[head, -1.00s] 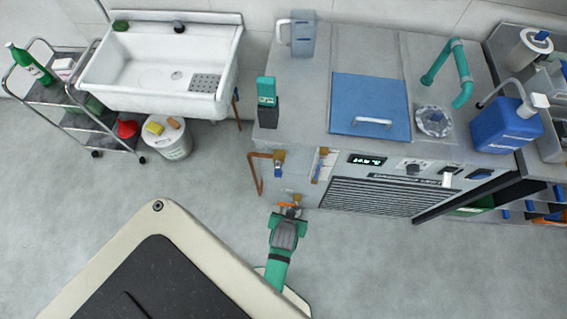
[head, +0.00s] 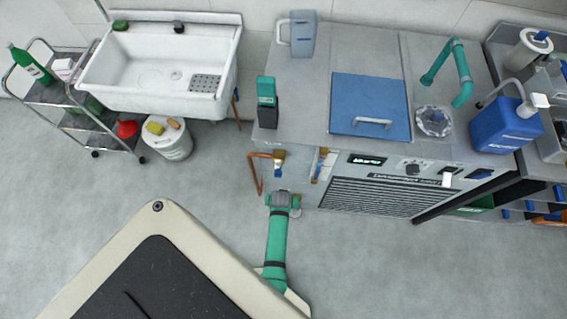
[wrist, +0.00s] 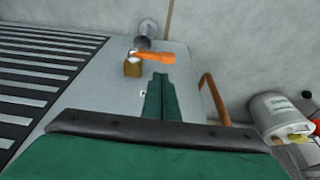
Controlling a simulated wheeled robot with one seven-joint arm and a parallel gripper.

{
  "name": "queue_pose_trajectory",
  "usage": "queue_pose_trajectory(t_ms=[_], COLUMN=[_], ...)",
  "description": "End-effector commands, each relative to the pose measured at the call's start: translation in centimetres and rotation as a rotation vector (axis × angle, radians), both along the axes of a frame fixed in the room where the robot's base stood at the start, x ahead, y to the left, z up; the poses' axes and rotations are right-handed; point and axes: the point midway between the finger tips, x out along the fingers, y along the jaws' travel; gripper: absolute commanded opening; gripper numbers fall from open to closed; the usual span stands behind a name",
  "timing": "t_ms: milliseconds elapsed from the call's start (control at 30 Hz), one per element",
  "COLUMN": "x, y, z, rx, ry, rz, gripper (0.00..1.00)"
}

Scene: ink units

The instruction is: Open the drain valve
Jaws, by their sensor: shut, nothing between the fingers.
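The drain valve shows in the wrist view as a small brass body (wrist: 132,68) with an orange lever handle (wrist: 152,56) pointing right across the picture. It sits low on the front panel of the grey machine (head: 290,110). My gripper (wrist: 158,92) has its two green fingers shut together with nothing between them. Their tips lie just below the orange handle in the wrist view; I cannot tell whether they touch it. In the head view my gripper (head: 283,200) is at the machine's lower front and hides the valve.
A vent grille (head: 380,197) lies right of the valve in the head view. A copper pipe (wrist: 214,97) stands close to my fingers, on the right in the wrist view. A white bucket (head: 172,140) is on the floor at left. The floor before the machine is clear.

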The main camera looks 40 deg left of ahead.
Motion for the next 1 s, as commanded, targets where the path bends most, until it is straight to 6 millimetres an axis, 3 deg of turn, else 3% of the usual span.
queue_pose_trajectory(t_ms=[400, 1000], x=[0.7, 0.6], y=[0.4, 0.3], z=[-5.5, -6.5], rx=[0.000, -0.001], ry=[0.000, -0.002], rz=[-0.002, -0.002], gripper=[0.00, 0.00])
